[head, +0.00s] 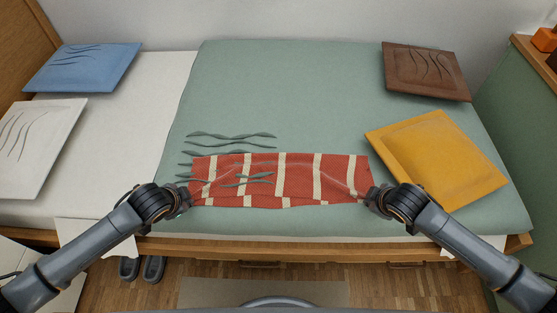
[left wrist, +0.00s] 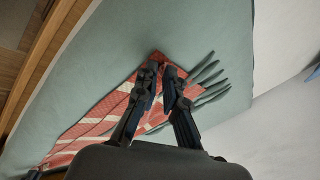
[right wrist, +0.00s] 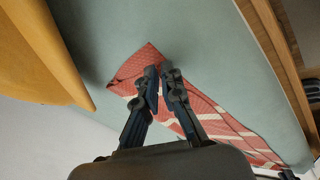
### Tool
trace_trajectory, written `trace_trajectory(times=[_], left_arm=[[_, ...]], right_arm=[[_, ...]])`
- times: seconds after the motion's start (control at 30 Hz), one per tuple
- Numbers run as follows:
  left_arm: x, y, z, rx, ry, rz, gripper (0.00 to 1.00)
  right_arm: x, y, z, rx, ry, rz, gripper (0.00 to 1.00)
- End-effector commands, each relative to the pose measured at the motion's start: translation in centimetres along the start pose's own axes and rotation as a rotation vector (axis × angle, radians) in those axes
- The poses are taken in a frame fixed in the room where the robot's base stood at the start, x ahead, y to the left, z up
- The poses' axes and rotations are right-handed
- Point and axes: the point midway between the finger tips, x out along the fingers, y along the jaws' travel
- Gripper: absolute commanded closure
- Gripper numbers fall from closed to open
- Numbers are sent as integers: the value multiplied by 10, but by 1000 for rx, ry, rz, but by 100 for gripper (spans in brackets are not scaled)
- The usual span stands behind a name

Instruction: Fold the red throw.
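The red throw (head: 265,190) with cream stripes lies as a wide, low strip on the green bedspread near the bed's front edge. My left gripper (head: 188,196) is at its left end, and my right gripper (head: 370,196) is at its right end. In the left wrist view the fingers (left wrist: 160,70) are nearly together on a corner of the throw (left wrist: 100,122). In the right wrist view the fingers (right wrist: 160,72) are likewise nearly together on the throw (right wrist: 228,125). The fingers hide the pinched fabric.
Dark green wavy ridges (head: 230,136) show behind and over the throw's left part. A yellow cushion (head: 440,165) lies close to its right. A brown cushion (head: 425,70), blue cushion (head: 80,67) and white cushion (head: 35,145) lie farther off. The green bedspread (head: 290,90) behind is clear.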

Motion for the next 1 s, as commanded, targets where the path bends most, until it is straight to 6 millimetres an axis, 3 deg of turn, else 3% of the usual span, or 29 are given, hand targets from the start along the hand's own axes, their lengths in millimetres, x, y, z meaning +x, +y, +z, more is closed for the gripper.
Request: trace_trajectory(times=[0.03, 0.13, 0.17, 0.53, 1.0], left_arm=[[0, 0, 0, 0, 0, 0, 79], [0, 0, 0, 0, 0, 0, 59], [0, 0, 0, 0, 0, 0, 58], [-6, -1, -1, 1, 2, 0, 58], [-79, 4, 2, 2, 1, 1, 58]], right_arm=[[0, 0, 0, 0, 0, 0, 81], [0, 0, 0, 0, 0, -1, 60], [0, 0, 0, 0, 0, -1, 58], [-6, 0, -1, -1, 1, -1, 58], [-79, -4, 3, -2, 0, -1, 58]])
